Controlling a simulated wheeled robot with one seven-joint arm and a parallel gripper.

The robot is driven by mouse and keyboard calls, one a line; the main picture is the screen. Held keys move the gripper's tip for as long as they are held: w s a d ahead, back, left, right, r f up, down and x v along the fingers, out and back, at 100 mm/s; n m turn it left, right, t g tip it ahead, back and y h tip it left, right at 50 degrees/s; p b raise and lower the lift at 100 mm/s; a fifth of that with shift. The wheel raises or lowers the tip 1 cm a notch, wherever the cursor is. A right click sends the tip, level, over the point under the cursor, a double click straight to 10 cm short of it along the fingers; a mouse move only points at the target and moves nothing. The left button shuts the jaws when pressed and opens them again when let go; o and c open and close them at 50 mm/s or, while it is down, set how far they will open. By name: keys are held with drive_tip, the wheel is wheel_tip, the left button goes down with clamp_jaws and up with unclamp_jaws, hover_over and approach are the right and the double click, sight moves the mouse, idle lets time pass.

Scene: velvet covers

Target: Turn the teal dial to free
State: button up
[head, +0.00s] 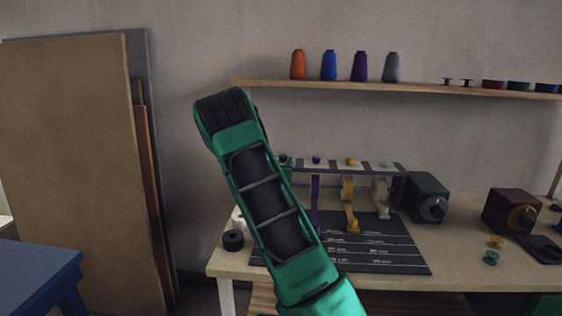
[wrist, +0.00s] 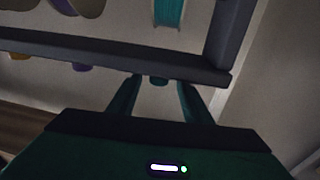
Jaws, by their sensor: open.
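The teal dial (wrist: 158,80) is a small knob on the edge of a dark grey rack bar (wrist: 60,47) in the wrist view. In the head view a bit of the teal dial (head: 284,159) shows at the rack's left end, beside my green arm. My gripper (wrist: 160,88) is open, with one finger on each side of the dial. Whether the fingers touch it I cannot tell. A teal ribbon roll (wrist: 168,12) hangs beyond the bar. My arm hides the gripper in the head view. I cannot read any dial marking.
Purple (head: 316,160), yellow (head: 351,162) and pale (head: 382,164) dials sit along the same rack. A dark mat (head: 385,258) lies in front on the worktable (head: 450,270). A green box (head: 427,197) with a knob stands right of the rack. A shelf (head: 430,89) with thread cones is above.

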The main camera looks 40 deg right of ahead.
sight(282, 159)
drive_tip(key=shift+x, duration=1.9)
drive_tip(key=shift+c, duration=0.3)
drive_tip(key=c, duration=1)
drive_tip(key=shift+n+t+y, duration=0.7)
drive_tip(key=shift+t, duration=0.2)
drive_tip(key=shift+f+n+t+y, duration=0.1)
drive_tip(key=shift+n+t+y, duration=0.4)
drive_tip(key=shift+t, duration=0.1)
drive_tip(key=shift+w+a+n+t+y, duration=0.1)
drive_tip(key=shift+n+t+y, duration=0.2)
drive_tip(key=shift+y, duration=0.1)
